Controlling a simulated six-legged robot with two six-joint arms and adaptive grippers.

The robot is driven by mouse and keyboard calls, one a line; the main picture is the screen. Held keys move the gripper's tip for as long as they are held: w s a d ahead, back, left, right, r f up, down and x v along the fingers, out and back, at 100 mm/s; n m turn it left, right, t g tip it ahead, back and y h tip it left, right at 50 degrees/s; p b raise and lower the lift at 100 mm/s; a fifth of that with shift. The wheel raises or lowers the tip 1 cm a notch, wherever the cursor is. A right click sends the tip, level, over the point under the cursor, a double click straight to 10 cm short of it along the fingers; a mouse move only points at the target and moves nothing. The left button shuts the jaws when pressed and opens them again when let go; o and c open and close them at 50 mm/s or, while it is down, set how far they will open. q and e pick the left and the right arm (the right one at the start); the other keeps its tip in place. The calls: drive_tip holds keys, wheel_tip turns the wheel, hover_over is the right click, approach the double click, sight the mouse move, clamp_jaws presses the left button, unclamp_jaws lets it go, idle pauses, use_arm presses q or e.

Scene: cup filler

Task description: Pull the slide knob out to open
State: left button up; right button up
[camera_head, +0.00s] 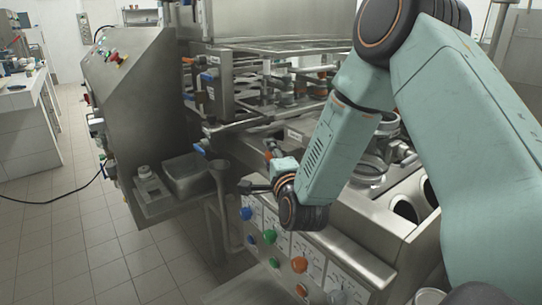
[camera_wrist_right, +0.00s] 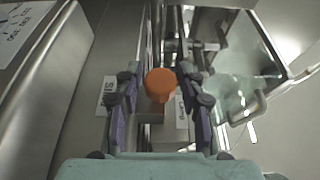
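The slide knob (camera_wrist_right: 160,83) is a round orange cap in the right wrist view, seen against the grey metal of the machine. My right gripper (camera_wrist_right: 160,74) is open, with one finger on each side of the knob and a narrow gap visible on both sides. I cannot tell how deep the knob sits between the fingers. A label (camera_wrist_right: 107,92) starting with "SLI" is partly hidden by the left finger. In the head view my right gripper (camera_head: 257,172) is at the machine's front edge, and my arm hides much around it. My left gripper is not in view.
The cup filling machine (camera_head: 355,225) fills the middle and right. Its front panel carries blue (camera_head: 246,213), green (camera_head: 274,263) and orange (camera_head: 299,264) knobs below my gripper. A control cabinet (camera_head: 150,100) with a metal bin (camera_head: 190,175) stands at left. Tiled floor (camera_head: 75,240) is open at lower left.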

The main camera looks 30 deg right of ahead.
clamp_jaws()
idle(0.4)
